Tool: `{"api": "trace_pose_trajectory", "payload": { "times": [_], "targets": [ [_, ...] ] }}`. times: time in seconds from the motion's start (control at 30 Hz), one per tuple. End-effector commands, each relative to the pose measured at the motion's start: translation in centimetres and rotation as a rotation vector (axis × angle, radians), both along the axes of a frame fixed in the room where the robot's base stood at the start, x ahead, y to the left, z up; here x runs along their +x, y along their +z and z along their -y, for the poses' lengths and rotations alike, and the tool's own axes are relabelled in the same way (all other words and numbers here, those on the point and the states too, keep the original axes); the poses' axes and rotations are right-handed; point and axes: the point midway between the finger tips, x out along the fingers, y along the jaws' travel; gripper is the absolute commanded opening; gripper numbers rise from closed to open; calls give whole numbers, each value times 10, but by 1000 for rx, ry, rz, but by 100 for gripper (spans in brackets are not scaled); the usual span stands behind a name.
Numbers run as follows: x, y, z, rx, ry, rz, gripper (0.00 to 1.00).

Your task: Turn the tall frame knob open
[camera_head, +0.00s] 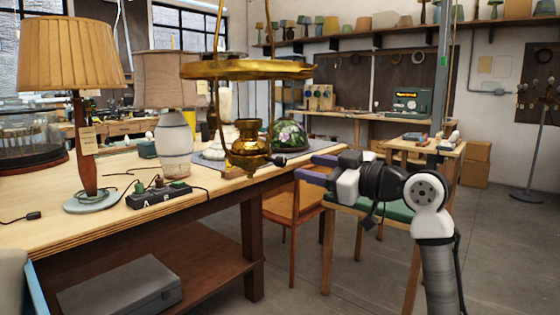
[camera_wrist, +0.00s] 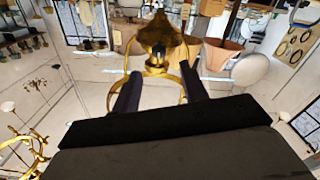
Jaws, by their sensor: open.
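A brass hanging lamp (camera_head: 250,148) with a wide brass ring (camera_head: 245,70) above it shows in the head view. A small dark knob (camera_head: 280,160) sticks out from its right side. I cannot tell whether this is the tall frame knob or how it is turned. My gripper (camera_head: 308,168) is open and empty, just right of the knob, with a small gap. In the wrist view, my gripper's (camera_wrist: 160,72) dark fingers stand on either side of a brass fitting (camera_wrist: 157,42), which appears beyond the fingertips. No contact is visible.
The wooden bench (camera_head: 110,205) spans the left. It bears a pleated-shade lamp (camera_head: 72,60), a white-based lamp (camera_head: 174,140), a black power strip (camera_head: 160,194) and a floral dome shade (camera_head: 290,134). A wooden chair (camera_head: 283,207) stands behind my gripper. Floor is free at right.

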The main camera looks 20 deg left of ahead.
Motion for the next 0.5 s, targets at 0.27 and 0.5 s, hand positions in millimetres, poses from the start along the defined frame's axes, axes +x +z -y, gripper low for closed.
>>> {"api": "trace_pose_trajectory", "payload": {
  "times": [0.27,0.5],
  "targets": [
    [20,1,-56,-1,1,-1,43],
    [30,0,-82,-1,-1,0,43]
  ]
}}
